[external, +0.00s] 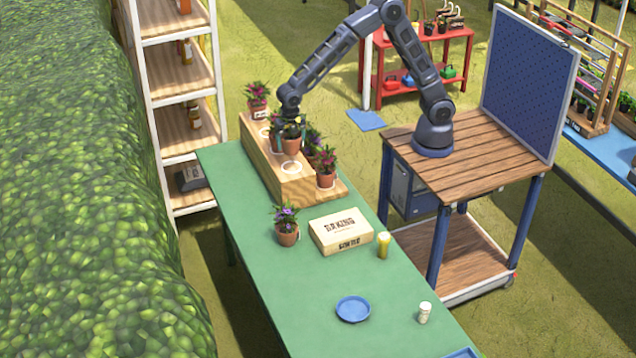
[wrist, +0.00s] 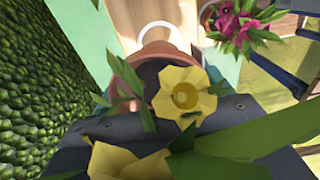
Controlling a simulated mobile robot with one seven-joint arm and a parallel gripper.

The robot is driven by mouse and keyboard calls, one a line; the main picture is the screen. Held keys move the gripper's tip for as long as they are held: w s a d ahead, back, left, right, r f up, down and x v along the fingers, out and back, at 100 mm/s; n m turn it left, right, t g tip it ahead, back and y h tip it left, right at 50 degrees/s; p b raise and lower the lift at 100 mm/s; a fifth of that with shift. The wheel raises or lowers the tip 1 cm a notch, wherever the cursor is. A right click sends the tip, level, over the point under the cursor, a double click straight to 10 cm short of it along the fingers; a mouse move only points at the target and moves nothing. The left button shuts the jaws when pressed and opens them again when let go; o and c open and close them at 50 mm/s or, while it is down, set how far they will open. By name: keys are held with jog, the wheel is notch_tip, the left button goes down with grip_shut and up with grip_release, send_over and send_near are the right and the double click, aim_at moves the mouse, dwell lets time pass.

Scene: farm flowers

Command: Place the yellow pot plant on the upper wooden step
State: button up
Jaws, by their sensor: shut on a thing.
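The yellow pot plant, a terracotta pot (external: 291,131) with green leaves, is held over the wooden step stand. In the wrist view its yellow flower (wrist: 185,92) and pot rim (wrist: 126,72) fill the middle. My gripper (external: 289,116) is shut on it; the fingers are largely hidden by foliage. The upper wooden step (external: 278,178) runs along the left of the stand and has white ring marks. One bare ring (external: 291,168) shows just in front of the held pot; a ring (wrist: 165,28) also shows beyond the pot in the wrist view. Whether the pot touches the step I cannot tell.
Pink-flowered pots stand at the stand's far end (external: 257,98) and on its lower right side (external: 326,168). A purple-flowered pot (external: 287,232), a box (external: 341,233), a yellow cup (external: 383,245) and a blue plate (external: 353,309) are on the green table (external: 255,262).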

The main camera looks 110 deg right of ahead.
jog(key=shift+f, duration=3.8)
jog(key=shift+f, duration=0.1)
jog(key=o, duration=1.3)
